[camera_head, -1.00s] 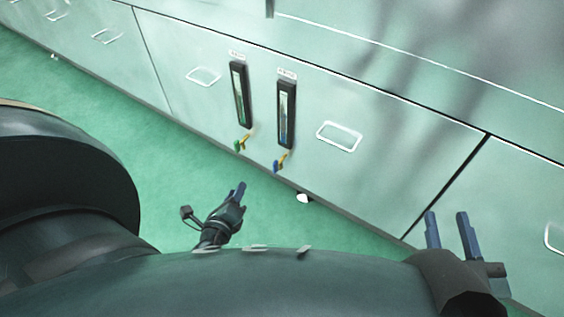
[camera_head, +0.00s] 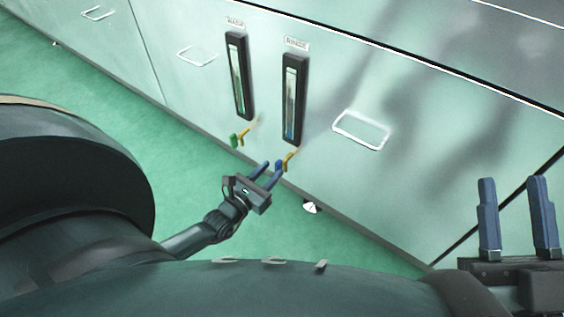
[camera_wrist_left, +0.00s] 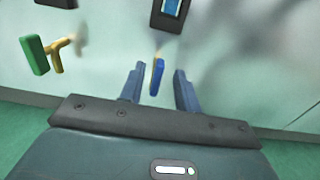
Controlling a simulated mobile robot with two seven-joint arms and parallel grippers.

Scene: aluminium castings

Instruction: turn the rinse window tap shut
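The rinse window (camera_head: 295,98) is a dark upright gauge on the pale cabinet front, under a label reading RINSE. Its tap, with a blue handle (camera_head: 279,165) and a yellow body (camera_head: 291,157), sits just below it. My left gripper (camera_head: 271,170) is open at this tap. In the left wrist view the blue handle (camera_wrist_left: 157,78) stands nearly upright between the two open fingers (camera_wrist_left: 158,78), with gaps on both sides. My right gripper (camera_head: 514,181) is open and empty at the lower right, away from the tap.
The wash window (camera_head: 239,77) and its tap with a green handle (camera_head: 236,140) are to the left; the green handle also shows in the left wrist view (camera_wrist_left: 35,55). White recessed-looking handles (camera_head: 361,130) are on the panels. A small white object (camera_head: 310,207) is at the cabinet's foot. Green floor is clear.

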